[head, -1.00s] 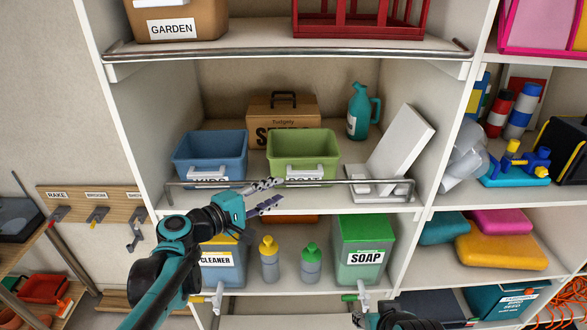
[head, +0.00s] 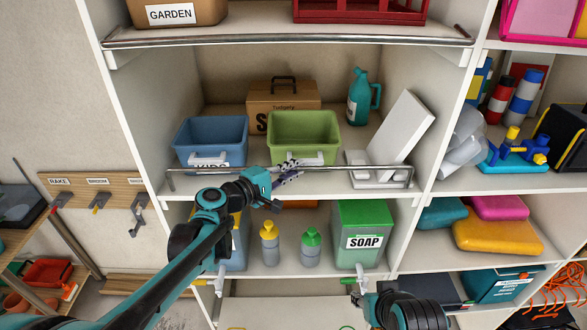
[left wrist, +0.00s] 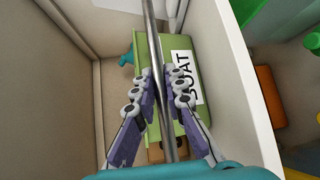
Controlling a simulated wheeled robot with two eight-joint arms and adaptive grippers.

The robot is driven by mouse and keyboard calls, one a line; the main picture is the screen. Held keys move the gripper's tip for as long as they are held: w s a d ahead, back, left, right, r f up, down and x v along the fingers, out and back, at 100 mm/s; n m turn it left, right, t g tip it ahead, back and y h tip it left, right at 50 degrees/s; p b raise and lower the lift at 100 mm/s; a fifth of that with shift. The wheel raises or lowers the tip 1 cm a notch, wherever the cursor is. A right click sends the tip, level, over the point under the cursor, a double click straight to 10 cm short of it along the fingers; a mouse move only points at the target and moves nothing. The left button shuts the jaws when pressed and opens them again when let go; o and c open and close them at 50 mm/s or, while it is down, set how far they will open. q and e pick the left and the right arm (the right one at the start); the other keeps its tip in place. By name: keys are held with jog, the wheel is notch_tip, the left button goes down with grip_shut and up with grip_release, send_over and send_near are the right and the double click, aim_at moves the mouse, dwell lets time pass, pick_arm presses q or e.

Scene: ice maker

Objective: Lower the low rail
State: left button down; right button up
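The low rail (head: 345,167) is a thin metal bar across the front of the middle shelf, level, joined to an upright at each end. My left gripper (head: 292,168) reaches the middle of it, in front of the green bin (head: 303,133). In the left wrist view the rail (left wrist: 151,25) runs between the two fingers of the left gripper (left wrist: 160,80). Their tips lie close to the bar on both sides; whether they press on it cannot be told.
A blue bin (head: 211,138), a cardboard case (head: 296,95) and white slabs (head: 400,130) stand behind the rail. An upper rail (head: 285,40) edges the shelf above. Below are bottles (head: 270,245) and a SOAP box (head: 361,225). White side panels bound the bay.

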pick_arm(q)
jog(key=shift+s+f+t+b, duration=0.2)
jog(key=shift+s+t+b, duration=0.1)
jog(key=shift+b, duration=0.5)
jog(key=s+f+m+g+h+b, duration=0.3)
jog(key=m+g+h+b, duration=0.2)
jog(key=m+b, duration=0.6)
jog(key=s+f+m+g+h+b, duration=0.4)
jog(key=m+h+b, duration=0.6)
jog(key=m, duration=0.7)
jog(key=shift+s+f+g+b, duration=0.15)
jog(key=shift+f+g+b, duration=0.1)
jog(key=shift+g+b, duration=1)
jog(key=shift+g, duration=0.25)
jog(key=c, duration=1.6)
grip_release()
